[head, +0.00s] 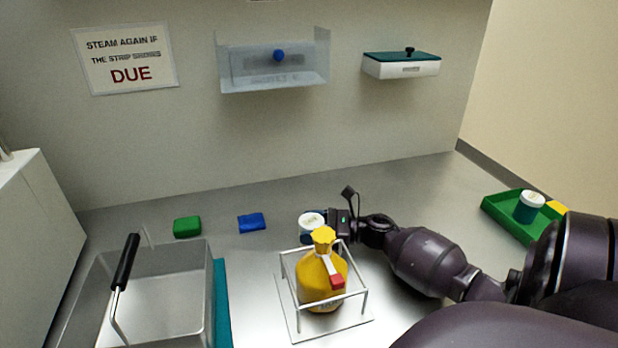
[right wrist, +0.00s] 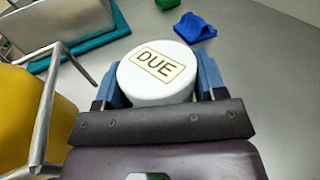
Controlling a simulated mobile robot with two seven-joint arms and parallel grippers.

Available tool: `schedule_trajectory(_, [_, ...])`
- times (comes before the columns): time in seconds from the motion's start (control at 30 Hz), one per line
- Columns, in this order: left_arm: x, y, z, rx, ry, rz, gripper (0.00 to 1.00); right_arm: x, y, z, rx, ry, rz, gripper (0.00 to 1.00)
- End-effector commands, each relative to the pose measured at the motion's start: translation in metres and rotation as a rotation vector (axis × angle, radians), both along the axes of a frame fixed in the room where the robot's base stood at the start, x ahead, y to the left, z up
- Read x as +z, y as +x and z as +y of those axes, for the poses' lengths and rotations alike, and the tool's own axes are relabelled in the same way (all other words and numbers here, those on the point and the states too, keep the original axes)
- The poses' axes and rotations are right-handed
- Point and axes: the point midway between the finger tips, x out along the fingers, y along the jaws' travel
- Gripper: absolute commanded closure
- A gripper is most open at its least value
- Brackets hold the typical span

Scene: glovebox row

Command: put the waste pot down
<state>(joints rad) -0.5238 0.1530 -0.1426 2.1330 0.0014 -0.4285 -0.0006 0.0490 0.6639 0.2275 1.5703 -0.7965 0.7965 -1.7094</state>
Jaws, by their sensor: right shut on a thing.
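The waste pot (head: 309,219) has a white lid and a blue-green body. In the right wrist view its lid (right wrist: 157,74) reads DUE. My right gripper (head: 327,224) is shut on it, with a blue finger on either side of the lid in the right wrist view (right wrist: 158,84). The pot is behind the yellow bottle, which hides part of it. I cannot tell whether its base touches the counter. My left gripper is not in view.
A yellow bottle (head: 311,283) stands in a wire frame (head: 364,292) close in front of the pot. A metal basin (head: 180,272) is front left. A green tray (head: 497,209) at right holds another white-lidded pot (head: 529,207).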

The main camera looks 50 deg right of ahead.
Motion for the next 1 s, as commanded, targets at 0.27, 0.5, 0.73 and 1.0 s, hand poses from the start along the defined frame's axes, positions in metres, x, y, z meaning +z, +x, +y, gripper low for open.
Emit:
schedule_trajectory(0.27, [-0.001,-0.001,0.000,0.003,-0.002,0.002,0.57,0.000,0.000,0.000,0.000,0.000,-0.001,0.63])
schedule_trajectory(0.5, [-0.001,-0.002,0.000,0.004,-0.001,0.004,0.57,-0.001,0.000,0.000,0.000,-0.001,-0.002,0.11])
schedule_trajectory(0.73, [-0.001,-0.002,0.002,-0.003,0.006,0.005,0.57,-0.001,0.000,0.000,0.000,-0.001,-0.002,0.10])
schedule_trajectory(1.0, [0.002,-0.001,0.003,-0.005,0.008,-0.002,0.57,0.002,-0.011,-0.009,-0.003,-0.001,0.000,0.10])
